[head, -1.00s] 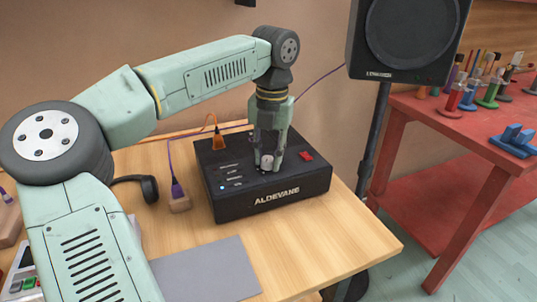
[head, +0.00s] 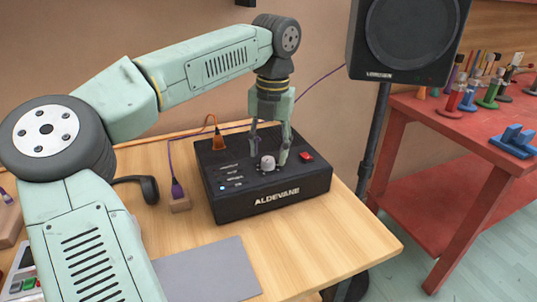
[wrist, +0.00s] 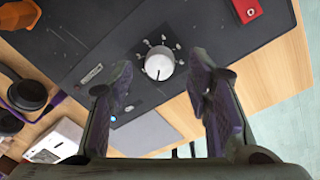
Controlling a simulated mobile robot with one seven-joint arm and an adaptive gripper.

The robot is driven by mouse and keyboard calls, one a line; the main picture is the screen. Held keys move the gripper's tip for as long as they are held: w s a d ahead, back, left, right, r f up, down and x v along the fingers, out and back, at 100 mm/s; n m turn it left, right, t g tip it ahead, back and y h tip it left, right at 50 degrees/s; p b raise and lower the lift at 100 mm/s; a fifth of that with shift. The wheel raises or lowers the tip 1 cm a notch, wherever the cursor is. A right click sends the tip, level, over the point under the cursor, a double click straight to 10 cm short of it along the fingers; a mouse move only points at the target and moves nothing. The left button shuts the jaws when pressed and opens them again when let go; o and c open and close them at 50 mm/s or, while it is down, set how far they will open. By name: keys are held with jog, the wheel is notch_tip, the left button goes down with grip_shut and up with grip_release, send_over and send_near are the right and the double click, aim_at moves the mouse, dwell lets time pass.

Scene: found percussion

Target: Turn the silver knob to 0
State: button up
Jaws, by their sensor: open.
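The silver knob (head: 267,163) stands on top of the black ALDEVANE box (head: 290,190). In the wrist view the knob (wrist: 159,63) is a pale round cap with a dark pointer line toward its lower edge and marks around it on the panel. The marks are too small to read. My gripper (head: 268,148) is above the box, pointing down, with its fingers spread. In the wrist view my gripper (wrist: 160,88) is open and empty. The knob shows beyond the fingertips, and no contact is visible.
A red switch (head: 306,156) sits right of the knob. An orange plug (head: 218,140) stands at the box's back left, and a purple plug (head: 178,190) stands left of the box. A speaker (head: 408,38) on a stand rises behind right. A grey mat (head: 205,270) lies in front.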

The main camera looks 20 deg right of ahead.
aim_at(271, 159)
notch_tip(271, 159, up, 10)
jog(key=shift+s+d, duration=0.15)
dwell(0.5)
